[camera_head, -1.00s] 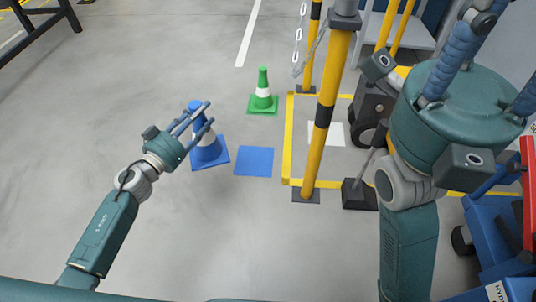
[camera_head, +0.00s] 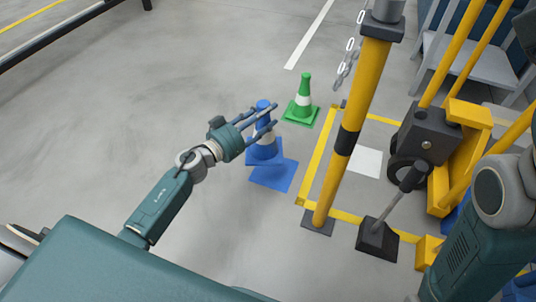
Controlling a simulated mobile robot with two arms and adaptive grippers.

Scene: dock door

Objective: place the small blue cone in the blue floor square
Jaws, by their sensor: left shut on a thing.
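The small blue cone (camera_head: 264,149) with a white band stands upright in the grasp of my left gripper (camera_head: 266,120). The fingers are shut around its upper part and hide some of it. The blue floor square (camera_head: 275,177) lies flat on the grey floor. The cone's base overlaps the far left part of the square in the picture, and most of the square shows bare. I cannot tell whether the base touches the floor. My right gripper is out of view; only part of my right arm shows at the right edge.
A green cone (camera_head: 303,100) stands just behind, up and right of the square. A yellow post (camera_head: 360,100) with a dark base stands to the right, beside a yellow floor outline and a white square (camera_head: 365,162). A wheeled yellow and black machine (camera_head: 425,135) is farther right. Floor on the left is clear.

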